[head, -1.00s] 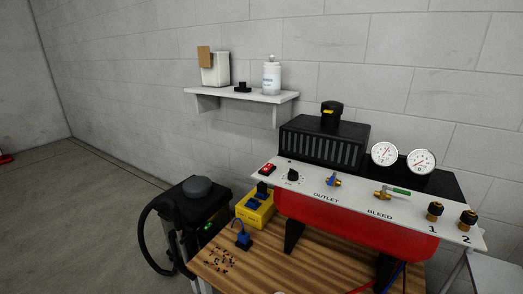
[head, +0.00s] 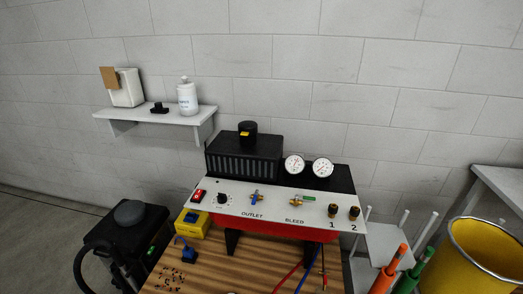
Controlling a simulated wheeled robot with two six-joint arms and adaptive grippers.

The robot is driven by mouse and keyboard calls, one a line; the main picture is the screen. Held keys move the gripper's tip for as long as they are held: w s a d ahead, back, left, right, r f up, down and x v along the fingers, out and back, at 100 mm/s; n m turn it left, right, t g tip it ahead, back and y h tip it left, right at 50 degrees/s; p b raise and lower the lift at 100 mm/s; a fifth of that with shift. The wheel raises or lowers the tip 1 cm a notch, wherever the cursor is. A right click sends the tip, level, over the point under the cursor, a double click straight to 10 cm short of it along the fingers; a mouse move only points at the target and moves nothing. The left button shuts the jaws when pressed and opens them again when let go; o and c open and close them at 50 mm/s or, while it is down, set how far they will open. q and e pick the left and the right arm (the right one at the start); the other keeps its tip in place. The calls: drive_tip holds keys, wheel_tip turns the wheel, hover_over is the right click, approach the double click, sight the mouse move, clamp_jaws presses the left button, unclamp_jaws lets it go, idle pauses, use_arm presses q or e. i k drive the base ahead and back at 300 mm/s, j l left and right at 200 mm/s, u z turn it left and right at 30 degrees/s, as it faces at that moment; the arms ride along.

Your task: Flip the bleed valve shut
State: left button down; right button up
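The bleed valve (head: 297,202) is a small brass valve on the white sloping panel (head: 272,215) of the compressor, above the word BLEED. Its green lever (head: 309,198) points to the right, roughly along the panel. To its left is the outlet valve (head: 256,198), brass with a blue lever that stands across the panel, above the word OUTLET. Neither of my grippers shows in the head view.
The compressor with its red tank (head: 290,231) stands on a wooden bench (head: 213,268). Two gauges (head: 308,167) sit behind the panel. A yellow bin (head: 485,258) and orange and green handles (head: 424,257) stand at right; a black vacuum (head: 125,236) stands at left.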

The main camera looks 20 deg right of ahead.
sight(313, 198)
drive_tip(key=i+l+z, duration=0.25)
drive_tip(key=z, duration=0.25)
drive_tip(key=i+z, duration=0.45)
drive_tip(key=k+j, duration=0.1)
drive_tip(key=j, duration=0.4)
